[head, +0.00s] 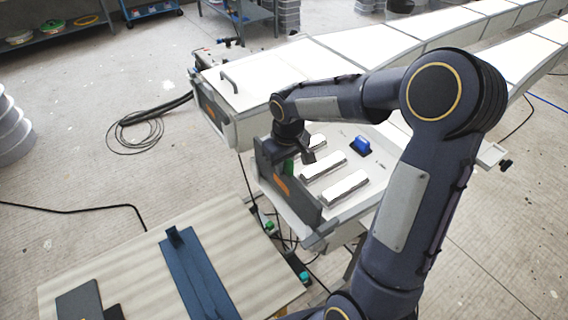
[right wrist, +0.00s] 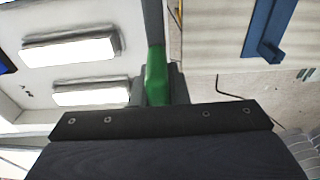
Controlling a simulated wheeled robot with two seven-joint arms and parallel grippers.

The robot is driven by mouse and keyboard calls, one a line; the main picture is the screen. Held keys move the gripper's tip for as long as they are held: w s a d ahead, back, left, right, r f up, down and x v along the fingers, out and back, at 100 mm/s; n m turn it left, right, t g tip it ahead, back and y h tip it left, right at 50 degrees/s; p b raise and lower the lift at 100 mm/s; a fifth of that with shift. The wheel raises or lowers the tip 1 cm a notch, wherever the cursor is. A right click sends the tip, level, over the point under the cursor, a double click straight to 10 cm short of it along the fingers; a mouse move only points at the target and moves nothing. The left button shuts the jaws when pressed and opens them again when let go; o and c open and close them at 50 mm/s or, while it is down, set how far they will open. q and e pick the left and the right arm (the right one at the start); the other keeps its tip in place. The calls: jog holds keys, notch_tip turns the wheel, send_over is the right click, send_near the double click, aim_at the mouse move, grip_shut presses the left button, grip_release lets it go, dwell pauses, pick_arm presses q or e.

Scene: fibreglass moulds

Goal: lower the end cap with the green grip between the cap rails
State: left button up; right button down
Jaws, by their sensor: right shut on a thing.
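My right gripper (head: 291,160) is shut on the green grip (right wrist: 156,75) of the end cap. The end cap is a dark grey plate (head: 298,197) with an orange label, standing upright across the near end of the open white mould (head: 345,213). In the right wrist view the green grip sits between the two fingers, with the cap's grey edge (right wrist: 153,22) running away from it. The cap rails are not clearly distinguishable, and I cannot tell whether the cap is fully down between them. My left gripper is not in view.
Several pale bars (head: 346,187) and a blue-handled tool (head: 361,146) lie in the mould. A closed white mould (head: 262,80) stands behind it. A board (head: 100,262) at lower left carries a blue angled piece (head: 196,270). Hoses and cables lie on the floor.

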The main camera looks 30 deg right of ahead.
jog(key=shift+f+b, duration=0.6)
jog(key=c, duration=1.4)
grip_release()
jog(key=r, duration=0.8)
jog(key=s+r, duration=0.1)
jog(key=r, duration=0.3)
jog(key=shift+s+p, duration=0.1)
jog(key=shift+p, duration=0.2)
jog(key=shift+s+r, duration=0.25)
jog(key=shift+r, duration=0.35)
jog(key=s+a+f+m+t+y, duration=0.1)
jog(key=s+a+f+t+y, duration=0.1)
jog(key=s, duration=0.8)
jog(key=s+a+f+m+t+y, duration=0.1)
jog(key=s+a, duration=0.4)
jog(key=s, duration=0.5)
jog(key=shift+s+a+f+m+t+y, duration=0.2)
jog(key=shift+f+m+t+y, duration=0.15)
jog(key=shift+f+t, duration=0.45)
